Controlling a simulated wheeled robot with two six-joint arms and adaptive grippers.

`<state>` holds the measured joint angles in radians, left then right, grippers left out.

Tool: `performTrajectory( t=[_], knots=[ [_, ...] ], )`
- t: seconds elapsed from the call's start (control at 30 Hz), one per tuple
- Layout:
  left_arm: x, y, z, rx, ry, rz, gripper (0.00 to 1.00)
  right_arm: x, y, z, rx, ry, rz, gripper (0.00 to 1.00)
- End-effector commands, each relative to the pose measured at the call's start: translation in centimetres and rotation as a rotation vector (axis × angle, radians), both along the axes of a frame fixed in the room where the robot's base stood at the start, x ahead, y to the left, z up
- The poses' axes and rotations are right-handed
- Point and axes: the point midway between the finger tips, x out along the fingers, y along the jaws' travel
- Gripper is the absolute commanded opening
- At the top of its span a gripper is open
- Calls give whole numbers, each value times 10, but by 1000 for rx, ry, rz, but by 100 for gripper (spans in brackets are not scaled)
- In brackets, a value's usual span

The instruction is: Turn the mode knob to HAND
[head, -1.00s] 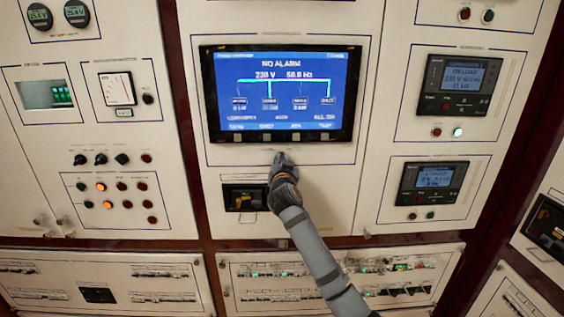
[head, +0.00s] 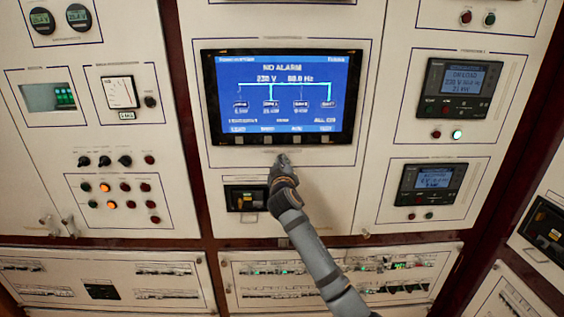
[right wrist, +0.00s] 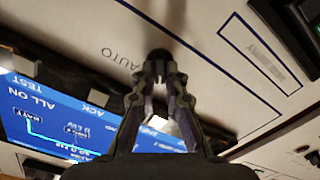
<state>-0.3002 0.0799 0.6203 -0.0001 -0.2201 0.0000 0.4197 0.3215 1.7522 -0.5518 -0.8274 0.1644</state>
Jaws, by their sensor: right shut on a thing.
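The mode knob (right wrist: 158,57) is a small black knob on the cream panel, in the right wrist view. The word AUTO (right wrist: 121,59) is printed beside it; no HAND mark is readable. My right gripper (right wrist: 160,78) is shut with its fingertips on the knob. In the head view my right gripper (head: 283,161) is at the panel just under the big screen (head: 281,98), and it hides the knob there. The knob's pointer direction cannot be made out. My left gripper is in neither view.
A dark breaker window (head: 245,198) lies just below and left of my right gripper. Small knobs (head: 104,161) and lamps are on the left panel. Two meter units (head: 459,89) are on the right panel. Breaker rows (head: 268,269) run below.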

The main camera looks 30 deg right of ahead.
Motion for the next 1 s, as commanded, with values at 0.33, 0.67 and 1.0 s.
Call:
performTrajectory(
  t=[0.33,0.67,1.0],
  knots=[
    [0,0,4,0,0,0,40,0,0,-1,-63,41,-1,0],
    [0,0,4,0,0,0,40,0,0,-1,-67,43,-1,0],
    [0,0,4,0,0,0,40,0,0,-1,-66,41,-1,34]
  ],
)
